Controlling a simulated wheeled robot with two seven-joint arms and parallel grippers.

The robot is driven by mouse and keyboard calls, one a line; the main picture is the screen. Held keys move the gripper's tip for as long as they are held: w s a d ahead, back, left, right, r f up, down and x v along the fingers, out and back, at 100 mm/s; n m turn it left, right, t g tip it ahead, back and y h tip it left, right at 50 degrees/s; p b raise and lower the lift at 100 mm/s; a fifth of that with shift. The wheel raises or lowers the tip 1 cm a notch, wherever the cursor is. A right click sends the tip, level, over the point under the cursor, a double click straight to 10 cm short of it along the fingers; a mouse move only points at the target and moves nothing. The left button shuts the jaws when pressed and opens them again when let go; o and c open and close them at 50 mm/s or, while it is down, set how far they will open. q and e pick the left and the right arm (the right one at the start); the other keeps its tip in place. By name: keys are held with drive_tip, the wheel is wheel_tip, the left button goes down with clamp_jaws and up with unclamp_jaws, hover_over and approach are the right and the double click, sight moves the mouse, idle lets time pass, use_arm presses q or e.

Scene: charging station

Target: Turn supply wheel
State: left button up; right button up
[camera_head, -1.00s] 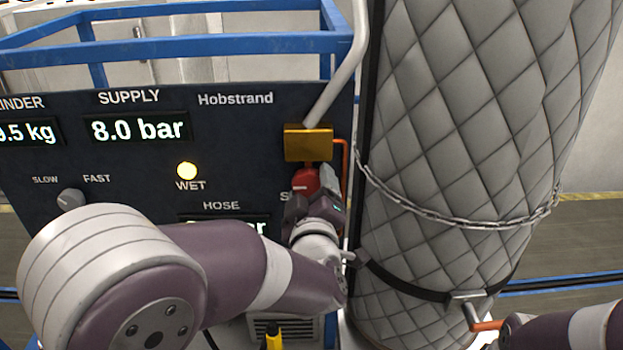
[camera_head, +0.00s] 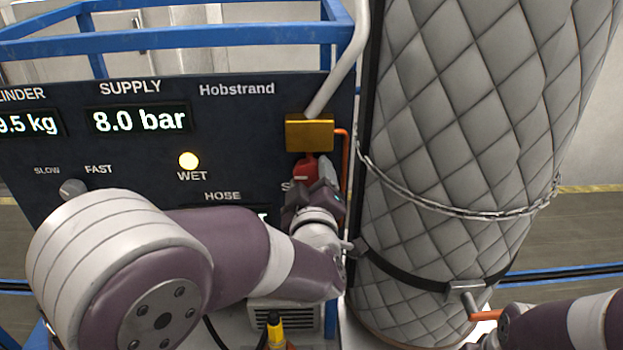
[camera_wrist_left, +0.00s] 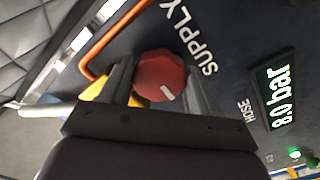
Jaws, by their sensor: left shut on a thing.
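The red supply wheel (camera_head: 305,168) sits on the dark panel just below the brass block. In the left wrist view the wheel (camera_wrist_left: 160,76) shows a white mark pointing to the lower right, with the word SUPPLY beside it. My left gripper (camera_head: 318,182) is at the wheel and hides part of it in the head view. In the left wrist view its two fingers (camera_wrist_left: 158,85) stand on either side of the wheel, shut on it. The SUPPLY display (camera_head: 139,119) reads 8.0 bar. My right gripper is not clearly visible; only part of that arm shows at the lower right.
A brass block (camera_head: 309,133) with a grey pipe above and an orange tube (camera_head: 344,165) stands close above the wheel. A quilted cylinder (camera_head: 450,130) with a chain (camera_head: 455,209) is right of the panel. The HOSE display (camera_wrist_left: 280,89) reads 8.0 bar.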

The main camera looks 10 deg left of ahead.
use_arm(q)
drive_tip(key=m, duration=0.3)
drive_tip(key=shift+a+r+m, duration=0.1)
drive_tip(key=shift+r+m, duration=0.15)
drive_tip(key=shift+m, duration=0.05)
drive_tip(key=m+p, duration=0.1)
drive_tip(key=m, duration=0.3)
drive_tip(key=shift+r+p, duration=0.1)
drive_tip(key=shift+p, duration=0.25)
drive_tip(key=m+p, duration=0.2)
drive_tip(key=m, duration=0.3)
drive_tip(key=shift+r, duration=0.1)
drive_tip(key=shift+m+p, duration=1)
drive_tip(key=shift+m, duration=1.3)
drive_tip(key=o, duration=0.8)
drive_tip(key=shift+f, duration=0.2)
drive_tip(key=shift+w+f, duration=0.1)
